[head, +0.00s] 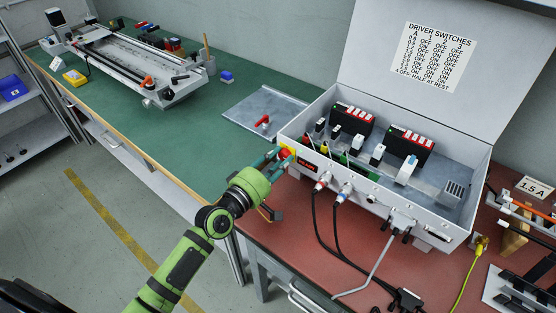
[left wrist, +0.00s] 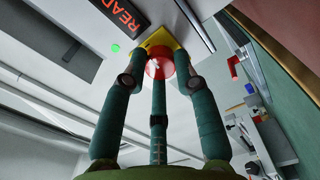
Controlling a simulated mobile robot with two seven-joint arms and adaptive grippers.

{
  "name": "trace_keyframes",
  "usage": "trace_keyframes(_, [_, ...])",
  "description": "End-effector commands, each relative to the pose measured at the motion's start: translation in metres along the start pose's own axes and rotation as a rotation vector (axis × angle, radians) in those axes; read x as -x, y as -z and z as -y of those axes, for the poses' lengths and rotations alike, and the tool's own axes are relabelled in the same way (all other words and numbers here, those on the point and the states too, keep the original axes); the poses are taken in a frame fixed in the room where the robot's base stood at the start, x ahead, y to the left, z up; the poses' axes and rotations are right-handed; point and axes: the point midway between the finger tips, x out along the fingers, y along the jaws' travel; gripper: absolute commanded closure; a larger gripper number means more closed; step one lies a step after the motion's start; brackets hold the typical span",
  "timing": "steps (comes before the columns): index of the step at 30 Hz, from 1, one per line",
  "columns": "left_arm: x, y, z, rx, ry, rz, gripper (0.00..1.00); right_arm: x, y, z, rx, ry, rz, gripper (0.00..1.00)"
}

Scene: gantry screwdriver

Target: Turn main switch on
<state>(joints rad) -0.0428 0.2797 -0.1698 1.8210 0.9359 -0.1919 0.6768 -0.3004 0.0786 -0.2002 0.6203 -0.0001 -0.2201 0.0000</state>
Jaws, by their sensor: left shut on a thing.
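The main switch is a red knob (head: 285,154) on a yellow plate (head: 292,149), on the left end of the grey control box's front wall (head: 330,189). In the left wrist view the red knob (left wrist: 159,68) sits in front of the yellow plate (left wrist: 157,42), beside a dark display with red letters starting "READ" (left wrist: 119,14) and a green light (left wrist: 116,48). My left gripper (head: 278,159) has its green fingers around the knob and is shut on it. The fingers hide part of the knob, so I cannot tell its exact turn position. My right gripper is not in view.
The box's lid stands open with a "DRIVER SWITCHES" sheet (head: 433,57). Black cables (head: 318,225) hang from the box's front, right of the knob. A grey panel with a red handle (head: 264,122) lies behind my gripper. The gantry (head: 140,62) stands far left.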

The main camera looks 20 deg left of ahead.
Motion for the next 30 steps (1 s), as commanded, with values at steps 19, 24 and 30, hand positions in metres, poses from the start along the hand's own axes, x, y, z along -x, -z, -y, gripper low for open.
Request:
trace_keyframes(19, [0.001,0.000,0.000,-0.001,0.001,0.001,0.47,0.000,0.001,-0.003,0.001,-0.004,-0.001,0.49])
trace_keyframes(24, [0.015,0.000,0.002,-0.002,0.003,0.000,0.47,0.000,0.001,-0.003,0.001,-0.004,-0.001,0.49])
trace_keyframes(30, [0.057,-0.001,0.002,-0.002,0.005,0.003,0.47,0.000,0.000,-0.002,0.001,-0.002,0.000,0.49])
